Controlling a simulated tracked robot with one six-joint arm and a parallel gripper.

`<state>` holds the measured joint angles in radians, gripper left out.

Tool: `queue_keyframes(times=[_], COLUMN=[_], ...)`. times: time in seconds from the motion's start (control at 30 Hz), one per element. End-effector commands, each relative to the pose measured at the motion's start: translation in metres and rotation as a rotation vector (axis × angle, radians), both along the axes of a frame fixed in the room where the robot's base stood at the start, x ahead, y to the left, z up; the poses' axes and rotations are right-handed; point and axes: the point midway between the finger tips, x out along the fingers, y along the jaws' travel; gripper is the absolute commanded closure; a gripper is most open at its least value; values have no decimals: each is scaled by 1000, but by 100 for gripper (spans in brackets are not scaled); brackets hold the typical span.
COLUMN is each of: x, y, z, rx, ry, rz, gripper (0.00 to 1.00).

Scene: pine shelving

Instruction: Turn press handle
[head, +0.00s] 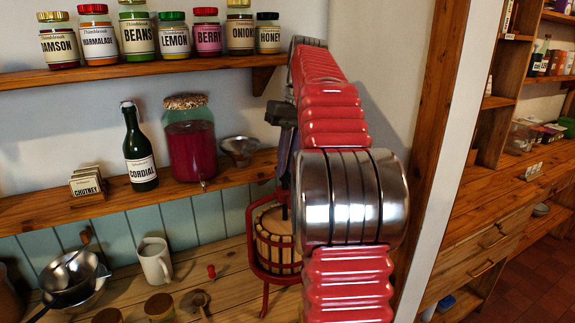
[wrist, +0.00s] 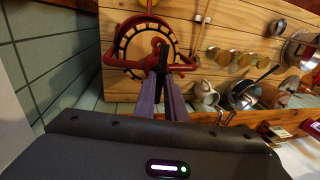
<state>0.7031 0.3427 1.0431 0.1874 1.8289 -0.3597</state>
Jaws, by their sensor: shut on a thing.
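The press (head: 277,243), a slatted wooden basket in a red metal frame, stands on the lower counter in the head view, partly hidden behind my arm. In the wrist view the press (wrist: 124,47) is seen from above, with a dark toothed-looking ring and red frame. Its red handle (wrist: 185,68) is a bar near the fingertips. My gripper (wrist: 161,75) has its two purple fingers shut on the handle. The exact contact is small and dark. In the head view my arm hides most of the handle.
A white mug (head: 155,262), a metal bowl (head: 72,283) and small jars stand left of the press. A shelf above holds a cordial bottle (head: 139,152), a large red jar (head: 190,140) and a funnel (head: 239,148). A wooden post (head: 436,120) rises to the right.

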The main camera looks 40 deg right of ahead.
Motion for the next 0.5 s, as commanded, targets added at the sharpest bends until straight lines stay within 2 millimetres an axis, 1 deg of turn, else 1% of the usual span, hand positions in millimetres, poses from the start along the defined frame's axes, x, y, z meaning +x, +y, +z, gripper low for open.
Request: queue_keyframes(times=[0.2,0.5], x=[0,0], y=[0,0], z=[-1,-1], rx=[0,0], ry=[4,4], rz=[59,70], gripper=[100,100])
